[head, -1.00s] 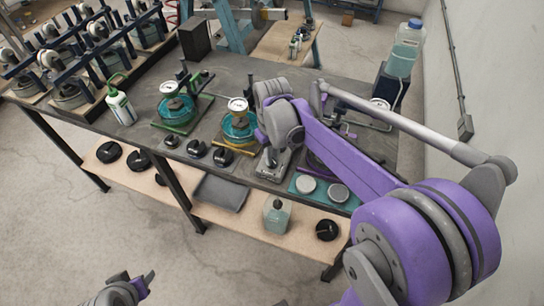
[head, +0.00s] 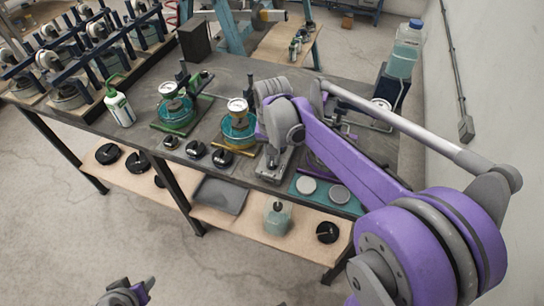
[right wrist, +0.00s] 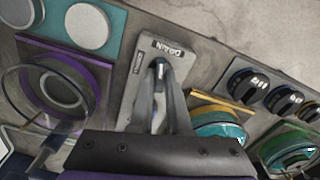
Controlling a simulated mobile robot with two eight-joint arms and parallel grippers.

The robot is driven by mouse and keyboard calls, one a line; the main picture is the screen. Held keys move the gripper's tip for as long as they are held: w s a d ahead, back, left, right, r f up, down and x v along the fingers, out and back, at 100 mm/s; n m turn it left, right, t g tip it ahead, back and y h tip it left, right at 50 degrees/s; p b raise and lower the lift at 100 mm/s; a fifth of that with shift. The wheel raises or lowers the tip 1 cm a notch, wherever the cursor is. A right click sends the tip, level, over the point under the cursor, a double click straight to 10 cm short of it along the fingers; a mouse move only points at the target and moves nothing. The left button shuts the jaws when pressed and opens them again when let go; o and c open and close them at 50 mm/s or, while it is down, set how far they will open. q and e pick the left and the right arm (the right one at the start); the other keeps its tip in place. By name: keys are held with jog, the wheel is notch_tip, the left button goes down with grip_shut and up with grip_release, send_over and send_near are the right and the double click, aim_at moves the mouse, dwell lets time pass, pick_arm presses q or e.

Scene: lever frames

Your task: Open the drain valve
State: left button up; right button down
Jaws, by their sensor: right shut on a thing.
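The drain valve's grey plate (right wrist: 140,68), marked DRAIN, lies at the bench's front edge. Its small metal lever (right wrist: 159,66) stands between my right gripper's fingertips in the right wrist view. My right gripper (right wrist: 160,80) is shut on this lever, and its two grey fingers come together at it. In the head view the plate (head: 286,167) is partly hidden by my right gripper (head: 271,158) and arm. My left gripper (head: 146,286) is at the bottom left, off the bench and empty-looking; its opening is unclear.
Black knobs (right wrist: 246,85) sit to one side of the plate, and a teal mat with pale discs (right wrist: 88,26) to the other. Glass-and-metal vessels (head: 237,128) stand behind. A lower shelf (head: 240,225) holds a grey tray (head: 218,194) and a bottle (head: 277,217).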

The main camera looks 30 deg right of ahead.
dwell(0.5)
jog(key=c, duration=0.9)
grip_release()
jog(key=shift+r, duration=0.1)
notch_tip(320, 180, up, 11)
jog(key=shift+f+p, duration=0.15)
jog(key=shift+p, duration=0.15)
jog(key=s+a+f+n+t, duration=0.2)
jog(key=s+f, duration=0.2)
jog(key=s, duration=0.1)
jog(key=s+a+f+n+t, duration=0.1)
jog(key=s+a+f+n, duration=0.1)
jog(key=s+f, duration=0.2)
jog(key=s+a+f+n+t, duration=0.2)
jog(key=s+a+f, duration=0.1)
jog(key=s+f, duration=0.2)
jog(key=shift+s+f+n+t, duration=0.1)
jog(key=shift+s+n+t, duration=0.2)
jog(key=shift+s+n, duration=0.1)
